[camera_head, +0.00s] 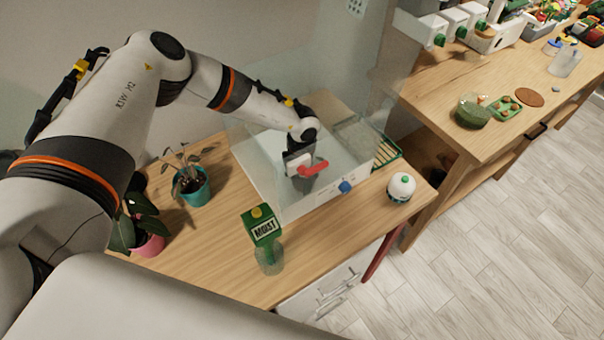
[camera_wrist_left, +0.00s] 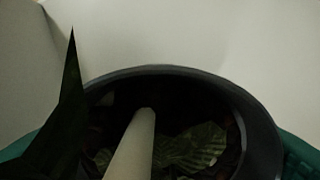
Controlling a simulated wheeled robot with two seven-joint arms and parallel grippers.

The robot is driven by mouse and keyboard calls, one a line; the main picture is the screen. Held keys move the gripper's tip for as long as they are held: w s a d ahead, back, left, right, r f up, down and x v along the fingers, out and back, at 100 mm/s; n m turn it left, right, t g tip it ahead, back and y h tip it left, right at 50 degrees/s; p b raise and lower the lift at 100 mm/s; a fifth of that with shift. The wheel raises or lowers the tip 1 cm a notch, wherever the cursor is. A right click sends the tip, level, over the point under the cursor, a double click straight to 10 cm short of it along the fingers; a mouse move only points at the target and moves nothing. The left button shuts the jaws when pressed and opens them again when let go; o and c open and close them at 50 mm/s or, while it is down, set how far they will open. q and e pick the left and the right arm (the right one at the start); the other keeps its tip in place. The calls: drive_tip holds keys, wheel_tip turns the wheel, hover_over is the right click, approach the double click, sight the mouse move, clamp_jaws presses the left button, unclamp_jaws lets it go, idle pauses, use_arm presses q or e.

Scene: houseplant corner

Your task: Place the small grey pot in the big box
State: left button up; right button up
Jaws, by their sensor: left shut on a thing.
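The big box (camera_head: 318,203) stands on the wooden table in the head view, with a white base and clear tall walls. My left gripper (camera_head: 304,180) reaches down inside its walls from above. In the left wrist view the small grey pot (camera_wrist_left: 262,130) fills the lower middle, very close, with dark soil, a patterned leaf and a pale rod across it. My left gripper is shut on this pot. In the head view the gripper largely hides the pot, and contact with the box floor cannot be told. My right gripper is out of view.
A teal potted plant (camera_head: 192,187) and a pink potted plant (camera_head: 150,244) stand left of the box. A green MOIST sign (camera_head: 264,226) stands in front, and a round white-green item (camera_head: 401,187) at right. A second wooden table (camera_head: 470,75) stands farther right.

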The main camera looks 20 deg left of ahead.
use_arm(q)
drive_tip(key=o, duration=1.1)
drive_tip(key=shift+r, duration=0.3)
wheel_tip(320, 180, up, 10)
drive_tip(key=b, duration=0.3)
drive_tip(key=shift+r, duration=0.2)
drive_tip(key=shift+r+b, duration=0.3)
drive_tip(key=shift+r, duration=0.25)
